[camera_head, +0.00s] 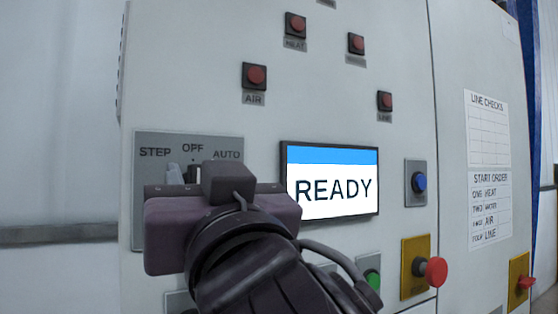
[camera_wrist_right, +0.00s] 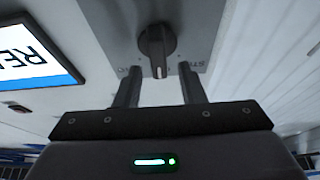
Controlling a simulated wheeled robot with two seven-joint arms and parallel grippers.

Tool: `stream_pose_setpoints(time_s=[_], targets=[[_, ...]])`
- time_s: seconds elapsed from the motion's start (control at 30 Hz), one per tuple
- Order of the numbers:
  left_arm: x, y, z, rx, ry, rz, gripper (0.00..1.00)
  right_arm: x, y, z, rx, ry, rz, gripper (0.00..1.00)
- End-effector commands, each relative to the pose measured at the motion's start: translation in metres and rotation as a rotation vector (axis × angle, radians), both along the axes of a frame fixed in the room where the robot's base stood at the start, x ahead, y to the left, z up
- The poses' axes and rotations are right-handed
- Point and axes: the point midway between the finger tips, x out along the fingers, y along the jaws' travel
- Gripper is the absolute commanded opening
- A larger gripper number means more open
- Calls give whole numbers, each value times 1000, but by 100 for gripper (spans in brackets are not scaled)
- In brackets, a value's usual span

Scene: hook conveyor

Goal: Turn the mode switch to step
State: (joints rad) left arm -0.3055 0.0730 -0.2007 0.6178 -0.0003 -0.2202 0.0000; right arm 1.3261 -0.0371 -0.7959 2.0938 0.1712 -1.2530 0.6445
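The mode switch plate (camera_head: 150,180) is grey, with STEP at left, OFF at top middle and AUTO at right. My right gripper (camera_head: 184,172) is in front of it and hides most of the knob in the head view. In the right wrist view, the dark knob (camera_wrist_right: 156,42) has a pale pointer mark towards the bottom of the picture. The labels there appear upside down, so the pointer seems to be at OFF. The two fingers of my right gripper (camera_wrist_right: 158,75) are apart, one on each side of the pointer end, with gaps showing. My left gripper is not in view.
A screen (camera_head: 332,190) reading READY is right of the switch. Several red buttons (camera_head: 255,76) are above. A blue button (camera_head: 419,182), a green button (camera_head: 373,279) and a red emergency-type knob (camera_head: 433,271) are to the right. The wall at left is clear.

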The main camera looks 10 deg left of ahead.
Motion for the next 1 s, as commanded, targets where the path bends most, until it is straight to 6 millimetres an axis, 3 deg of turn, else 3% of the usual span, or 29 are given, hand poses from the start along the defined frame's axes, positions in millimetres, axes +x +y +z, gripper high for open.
stream_pose_setpoints(time_s=[0.4, 0.7, 1.0], targets=[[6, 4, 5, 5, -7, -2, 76, 10, 7, 4, 0, 0, 1, 36], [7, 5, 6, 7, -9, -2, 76, 10, 7, 4, -1, 0, 0, 0], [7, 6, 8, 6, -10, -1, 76, 10, 7, 3, -20, -7, 0, 0]])
